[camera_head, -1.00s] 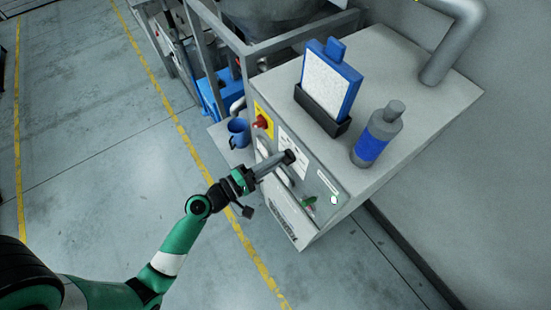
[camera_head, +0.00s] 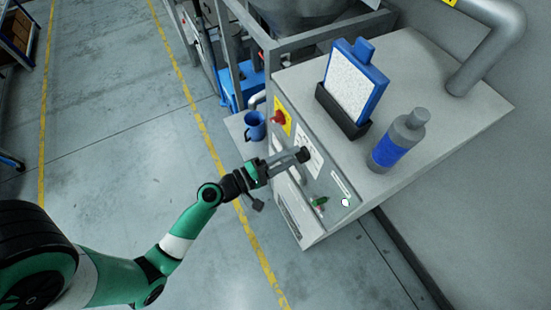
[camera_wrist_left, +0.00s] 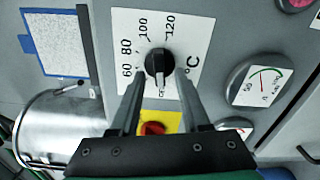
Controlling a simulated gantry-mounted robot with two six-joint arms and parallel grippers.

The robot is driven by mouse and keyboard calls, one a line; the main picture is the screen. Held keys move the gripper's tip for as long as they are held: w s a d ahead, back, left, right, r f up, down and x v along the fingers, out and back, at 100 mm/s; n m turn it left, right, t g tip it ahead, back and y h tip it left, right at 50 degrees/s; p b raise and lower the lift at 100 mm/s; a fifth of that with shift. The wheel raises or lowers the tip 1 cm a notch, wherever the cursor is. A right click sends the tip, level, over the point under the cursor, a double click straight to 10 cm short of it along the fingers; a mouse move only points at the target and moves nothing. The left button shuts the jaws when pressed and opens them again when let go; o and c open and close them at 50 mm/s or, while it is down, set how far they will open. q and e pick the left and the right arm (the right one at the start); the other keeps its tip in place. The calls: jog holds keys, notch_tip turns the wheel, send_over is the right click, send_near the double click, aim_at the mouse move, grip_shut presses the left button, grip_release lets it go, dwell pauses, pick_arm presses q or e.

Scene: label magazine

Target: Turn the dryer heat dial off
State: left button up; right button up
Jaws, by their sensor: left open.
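The dryer's heat dial is a black knob (camera_wrist_left: 159,62) on a white plate marked 60, 80, 100, 120 and °C. Its white pointer line faces the picture's bottom, towards a small, partly unreadable mark. In the head view the dial (camera_head: 303,154) shows on the front of the grey dryer cabinet (camera_head: 440,95). My left gripper (camera_head: 291,157) is at the dial. In the left wrist view its open fingers (camera_wrist_left: 160,77) lie either side of the knob's lower part; whether they touch it I cannot tell. My right gripper is in neither current view.
A red knob (camera_head: 278,117) on a yellow plate is beside the dial. A small green switch (camera_head: 321,201) is lower on the panel. A blue-framed filter (camera_head: 355,82) and a grey bottle (camera_head: 398,140) stand on top. A blue mug (camera_head: 255,126) is beside the cabinet.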

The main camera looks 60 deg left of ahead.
pick_arm(q)
jog(key=s+p, duration=0.1)
jog(key=s, duration=1)
jog(key=shift+s+a, duration=0.3)
jog(key=shift+a, duration=0.1)
